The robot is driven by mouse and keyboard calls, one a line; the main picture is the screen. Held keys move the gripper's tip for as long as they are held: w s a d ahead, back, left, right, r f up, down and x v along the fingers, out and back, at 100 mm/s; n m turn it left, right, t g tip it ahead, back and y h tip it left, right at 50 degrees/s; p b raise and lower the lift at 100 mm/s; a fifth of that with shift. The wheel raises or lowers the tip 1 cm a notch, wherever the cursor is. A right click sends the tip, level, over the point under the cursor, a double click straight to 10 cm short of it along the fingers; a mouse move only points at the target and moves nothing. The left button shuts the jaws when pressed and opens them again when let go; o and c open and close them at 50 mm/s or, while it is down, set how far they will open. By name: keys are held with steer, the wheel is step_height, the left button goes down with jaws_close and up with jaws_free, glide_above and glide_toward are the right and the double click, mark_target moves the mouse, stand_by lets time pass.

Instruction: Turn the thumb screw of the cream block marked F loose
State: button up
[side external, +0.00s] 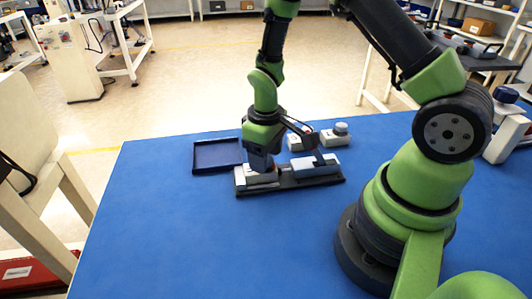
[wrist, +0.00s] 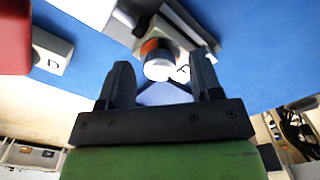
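In the side external view my gripper (side external: 262,166) points down at a pale block (side external: 262,180) at the left end of a dark base (side external: 310,183) on the blue table. In the wrist view my gripper (wrist: 163,70) is open, its two dark fingers apart. A round knob with a white face (wrist: 160,68) shows between and beyond the fingertips. A dark letter lies just right of the knob, partly covered by a finger; I cannot tell that it is an F. A pale block marked D (wrist: 50,52) is at the left. I see no clear contact between fingers and knob.
A dark blue tray (side external: 196,169) lies left of the base. Two pale blocks stand behind the base, one with a grey knob (side external: 335,137). A larger light grey block (side external: 315,166) sits at the base's right. The table front is clear.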

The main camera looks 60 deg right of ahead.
step_height(320, 180, up, 10)
stand_by(0.7)
steer(key=s+a+r+m+t+y, duration=0.1)
steer(key=s+a+r+m+t, duration=0.1)
steer(key=s+r, duration=0.4)
steer(key=s+a+r+m+t+y, duration=0.1)
steer(key=s+a+r+m+t, duration=0.2)
steer(key=s+r, duration=0.4)
step_height(320, 180, up, 3)
steer(key=shift+s+a+f+t, duration=0.15)
steer(key=shift+a+t, duration=0.3)
steer(key=shift+t, duration=0.65)
